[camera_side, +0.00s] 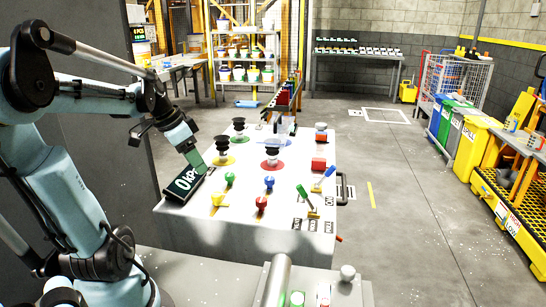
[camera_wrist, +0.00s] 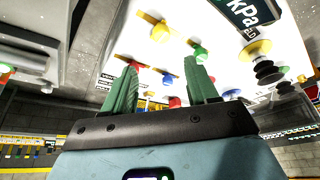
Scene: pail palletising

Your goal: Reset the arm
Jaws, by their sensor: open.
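My gripper (camera_side: 196,160) is at the left side of the white table in the side view, its green fingers pointing down near the black kPa display (camera_side: 178,190). In the side view I cannot tell whether the fingers touch the display. In the wrist view the two green fingers of my gripper (camera_wrist: 161,66) stand apart with nothing held between them. The kPa display (camera_wrist: 258,12) also shows at the top right there.
Shelves of pails (camera_side: 245,55) stand behind. Coloured bins (camera_side: 470,145) line the right. The floor between is mostly clear.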

